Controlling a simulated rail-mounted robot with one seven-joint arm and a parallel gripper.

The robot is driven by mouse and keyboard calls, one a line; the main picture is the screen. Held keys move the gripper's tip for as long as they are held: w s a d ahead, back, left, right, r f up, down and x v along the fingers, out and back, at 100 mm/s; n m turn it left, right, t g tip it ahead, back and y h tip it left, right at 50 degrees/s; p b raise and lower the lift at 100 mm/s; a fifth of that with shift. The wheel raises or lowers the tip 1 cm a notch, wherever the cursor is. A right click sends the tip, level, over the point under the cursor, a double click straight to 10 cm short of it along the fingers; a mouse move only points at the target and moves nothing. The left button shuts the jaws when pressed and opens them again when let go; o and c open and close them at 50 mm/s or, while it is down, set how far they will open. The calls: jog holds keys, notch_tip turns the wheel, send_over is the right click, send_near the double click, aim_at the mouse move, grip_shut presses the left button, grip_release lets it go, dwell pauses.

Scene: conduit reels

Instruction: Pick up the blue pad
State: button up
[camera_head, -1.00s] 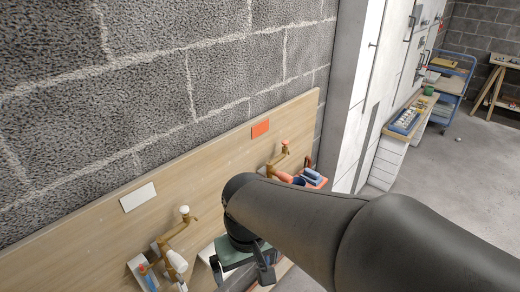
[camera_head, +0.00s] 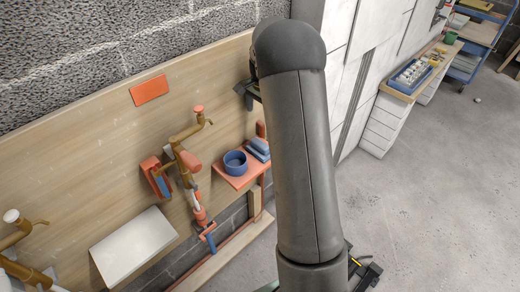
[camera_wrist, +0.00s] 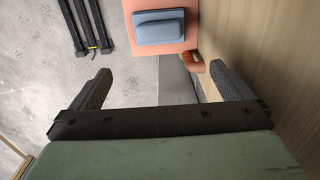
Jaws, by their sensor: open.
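The blue pad (camera_head: 258,147) lies on a small red shelf (camera_head: 228,181) on the wooden wall board, right beside my arm. In the wrist view the blue pad (camera_wrist: 160,27) shows near the top, a lighter block on a darker blue base, on the orange-red shelf (camera_wrist: 159,49). My gripper (camera_wrist: 159,68) is open and empty, with its fingers wide apart. The pad lies beyond the fingertips in that picture, roughly centred between them, and is not touched. In the head view my arm hides most of the gripper.
A round blue container (camera_head: 235,163) stands left of the pad on the shelf. An orange rounded thing (camera_wrist: 221,74) shows close to the right finger. The wooden board (camera_wrist: 239,30) runs along the right. A brown pipe with a tap (camera_head: 187,133) and a white panel (camera_head: 134,244) are further left.

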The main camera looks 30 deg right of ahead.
aim_at(260, 143)
notch_tip(260, 143, down, 10)
jog(key=shift+s+a+r+p, duration=0.1)
jog(key=shift+a+r+p, duration=0.1)
jog(key=shift+p, duration=0.1)
jog(key=f, duration=0.4)
jog(key=shift+s+a+f+p, duration=0.1)
jog(key=shift+s+a+p, duration=0.05)
jog(key=shift+a+p, duration=0.25)
jog(key=shift+d+f, duration=0.1)
jog(key=shift+f, duration=0.35)
jog(key=c, duration=0.7)
